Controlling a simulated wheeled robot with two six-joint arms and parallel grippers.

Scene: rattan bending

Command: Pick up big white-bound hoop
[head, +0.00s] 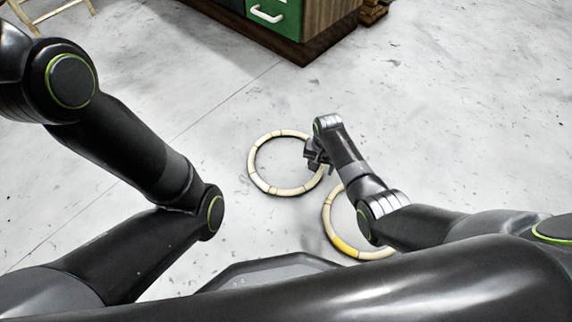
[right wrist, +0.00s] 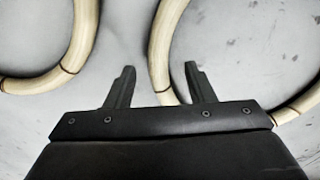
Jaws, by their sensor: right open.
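A pale cream hoop with thin dark joints and light bands (head: 251,163) lies flat on the floor in the middle of the head view. A second cream hoop with a yellow section (head: 343,246) lies below and to its right, partly hidden by my right arm. My right gripper (head: 317,157) is at the right rim of the first hoop. In the right wrist view, its jaws (right wrist: 160,69) are open, with a hoop's tube (right wrist: 159,60) showing between the fingertips. Whether they touch it is unclear. Another hoop arc (right wrist: 80,45) is left of the fingers. My left gripper is out of view.
A wooden cabinet with a green drawer (head: 285,20) stands at the top. A light wooden stool or chair (head: 60,10) shows at the upper left. The grey concrete floor (head: 480,120) is bare on the right.

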